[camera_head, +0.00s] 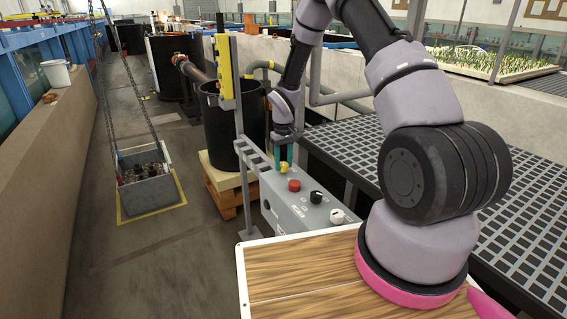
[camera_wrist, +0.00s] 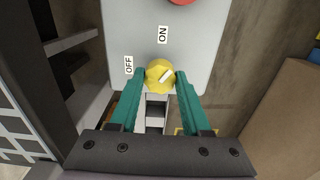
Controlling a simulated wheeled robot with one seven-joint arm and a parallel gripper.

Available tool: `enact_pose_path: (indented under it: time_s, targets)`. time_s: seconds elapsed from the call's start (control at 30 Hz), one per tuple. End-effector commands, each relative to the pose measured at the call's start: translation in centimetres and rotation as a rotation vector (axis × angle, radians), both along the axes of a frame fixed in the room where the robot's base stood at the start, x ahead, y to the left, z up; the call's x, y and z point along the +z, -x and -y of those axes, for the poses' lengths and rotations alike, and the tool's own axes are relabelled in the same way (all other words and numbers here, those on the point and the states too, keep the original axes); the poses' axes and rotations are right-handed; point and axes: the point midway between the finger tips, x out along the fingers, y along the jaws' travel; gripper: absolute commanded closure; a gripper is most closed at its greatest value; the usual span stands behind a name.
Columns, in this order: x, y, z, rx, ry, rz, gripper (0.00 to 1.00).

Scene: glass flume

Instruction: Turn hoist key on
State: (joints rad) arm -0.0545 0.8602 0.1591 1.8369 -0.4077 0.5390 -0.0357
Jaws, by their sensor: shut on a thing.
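In the head view the yellow knob (camera_head: 284,168) sits at the far end of the box (camera_head: 285,208), under my gripper (camera_head: 285,160).
A red button (camera_head: 294,185), a black knob (camera_head: 316,197) and a white knob (camera_head: 337,215) line the same box. A yellow pendant (camera_head: 225,68) stands behind it, beside a black barrel (camera_head: 218,125). A grey crate (camera_head: 150,190) hangs on chains at left; the floor between is clear.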

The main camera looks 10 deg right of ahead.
Motion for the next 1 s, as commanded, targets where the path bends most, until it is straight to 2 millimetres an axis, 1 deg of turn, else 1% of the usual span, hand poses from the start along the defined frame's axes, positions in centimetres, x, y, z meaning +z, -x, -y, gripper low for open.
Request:
enact_pose_path:
  time_s: [0.2,0.5,0.7,1.0]
  targets:
    - [0.01,0.01,-0.01,0.203,-0.001,0.000,1.00]
    - [-0.01,0.00,0.00,0.441,0.000,0.000,1.00]
    - [-0.02,-0.02,0.06,0.544,0.000,0.000,1.00]
    - [-0.02,-0.01,0.02,0.613,0.000,0.000,1.00]
